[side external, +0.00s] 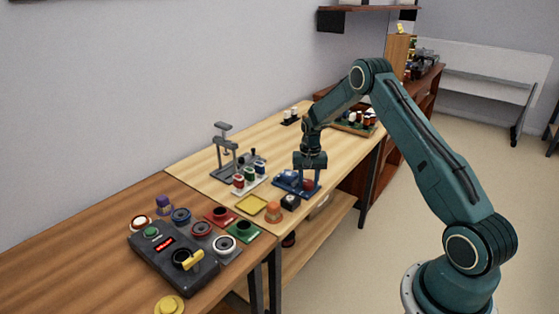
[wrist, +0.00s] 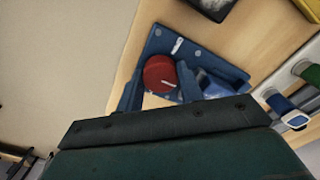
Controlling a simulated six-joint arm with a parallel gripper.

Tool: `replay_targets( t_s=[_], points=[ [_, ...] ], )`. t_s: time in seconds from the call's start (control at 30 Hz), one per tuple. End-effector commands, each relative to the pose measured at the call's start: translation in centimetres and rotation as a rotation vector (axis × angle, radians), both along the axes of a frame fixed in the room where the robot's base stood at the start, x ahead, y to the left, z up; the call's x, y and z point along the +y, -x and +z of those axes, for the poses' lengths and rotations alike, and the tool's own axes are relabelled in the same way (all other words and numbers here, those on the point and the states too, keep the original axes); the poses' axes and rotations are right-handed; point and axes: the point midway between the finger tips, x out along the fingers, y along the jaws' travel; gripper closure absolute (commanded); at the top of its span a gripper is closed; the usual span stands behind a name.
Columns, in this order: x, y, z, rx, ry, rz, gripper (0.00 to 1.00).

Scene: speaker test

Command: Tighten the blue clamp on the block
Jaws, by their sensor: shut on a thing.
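The blue clamp (side external: 286,182) sits on the light wooden bench, near its front edge. In the wrist view its flat blue base (wrist: 160,42) has bolt heads and a small white mark, with a blue body to the right. A round red knob (wrist: 158,70) is at the clamp, and it also shows in the side view (side external: 308,184). My gripper (side external: 309,180) points down over the clamp. In the wrist view its fingers stand either side of the red knob, shut on it. A pale patch shows between the fingers; I cannot tell whether it is the block or bench top.
A white rack with coloured bottles (side external: 248,180) stands left of the clamp. A grey press stand (side external: 236,155) is behind it. A control box (side external: 172,255) is at the front left.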

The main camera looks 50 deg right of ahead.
Motion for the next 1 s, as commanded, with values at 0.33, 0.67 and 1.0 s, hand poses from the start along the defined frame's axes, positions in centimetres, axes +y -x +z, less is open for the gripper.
replay_targets(
  t_s=[0.33, 0.67, 1.0],
  points=[
    [0.07, -0.02, 0.05, 0.002, -0.001, -0.329, 0.86],
    [0.09, -0.08, 0.05, 0.002, -0.001, -0.641, 0.86],
    [0.1, -0.14, 0.05, 0.002, -0.001, -0.905, 0.86]
  ],
)
